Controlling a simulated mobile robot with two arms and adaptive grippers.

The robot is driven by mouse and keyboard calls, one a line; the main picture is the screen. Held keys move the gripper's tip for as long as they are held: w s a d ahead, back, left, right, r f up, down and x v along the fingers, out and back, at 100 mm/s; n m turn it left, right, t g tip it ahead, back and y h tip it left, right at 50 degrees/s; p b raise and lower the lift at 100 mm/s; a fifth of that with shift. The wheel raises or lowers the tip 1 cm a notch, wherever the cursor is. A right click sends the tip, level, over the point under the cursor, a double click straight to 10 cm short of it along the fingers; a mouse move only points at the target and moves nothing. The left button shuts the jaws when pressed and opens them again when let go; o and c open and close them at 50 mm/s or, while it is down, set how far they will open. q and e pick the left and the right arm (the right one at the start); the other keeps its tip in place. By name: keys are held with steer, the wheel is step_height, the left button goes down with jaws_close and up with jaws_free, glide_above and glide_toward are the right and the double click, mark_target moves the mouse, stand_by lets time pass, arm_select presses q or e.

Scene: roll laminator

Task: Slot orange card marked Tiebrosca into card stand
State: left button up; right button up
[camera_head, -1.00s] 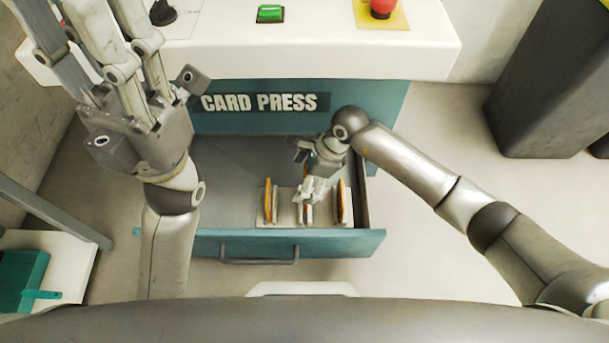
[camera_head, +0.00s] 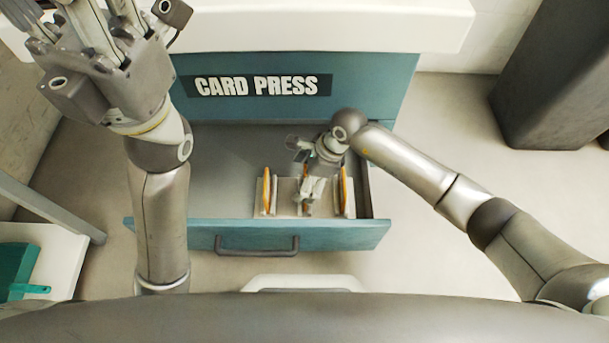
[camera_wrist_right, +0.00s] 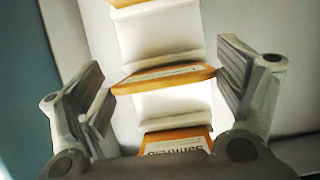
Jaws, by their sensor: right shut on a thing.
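The pale card stand (camera_head: 286,193) sits in the open drawer, with orange cards upright at its left (camera_head: 266,188) and right (camera_head: 343,188) ends. My right gripper (camera_head: 311,190) points down over the middle of the stand. In the right wrist view its fingers (camera_wrist_right: 165,95) are shut on the sides of an orange card (camera_wrist_right: 165,78) in the middle position, between two other orange cards. The held card's print is too small to read. Whether it is fully seated is unclear. My left gripper (camera_head: 85,40) is raised at top left, its fingertips cut off.
The teal drawer front (camera_head: 345,234) with its grey handle (camera_head: 257,245) is at the near side. The card press (camera_head: 375,80) stands behind. A dark bin (camera_head: 555,80) is at right. The drawer floor left of the stand is empty.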

steer(key=o, duration=0.8)
steer(key=shift+r, duration=0.1)
steer(key=v, duration=1.2)
